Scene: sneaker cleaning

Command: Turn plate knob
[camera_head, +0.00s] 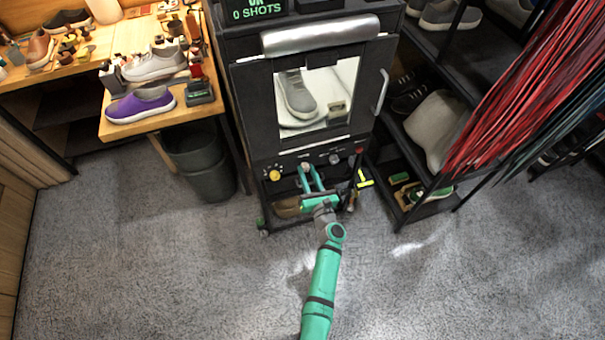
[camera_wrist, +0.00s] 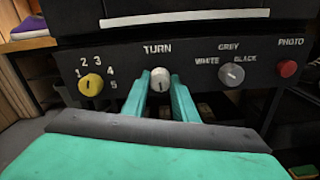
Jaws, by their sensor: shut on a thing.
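The turn knob (camera_wrist: 160,77) is a small round white knob with a dark mark, under the word TURN on the black control panel (camera_wrist: 121,72) in the wrist view. My gripper (camera_wrist: 160,84) has its two green fingers on the left and right sides of this knob and is shut on it. In the head view my gripper (camera_head: 305,172) reaches the panel below the photo booth's window, and the knob is hard to make out there. Inside the booth a grey sneaker (camera_head: 298,96) stands on a light plate (camera_head: 290,122).
A yellow numbered knob (camera_wrist: 91,85) is left of my fingers. A grey knob (camera_wrist: 231,75) and a red PHOTO button (camera_wrist: 287,68) are to the right. A wooden table (camera_head: 150,125) with a purple shoe (camera_head: 141,105) stands left, a shoe rack (camera_head: 440,185) right. Open carpet (camera_head: 150,270) lies in front.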

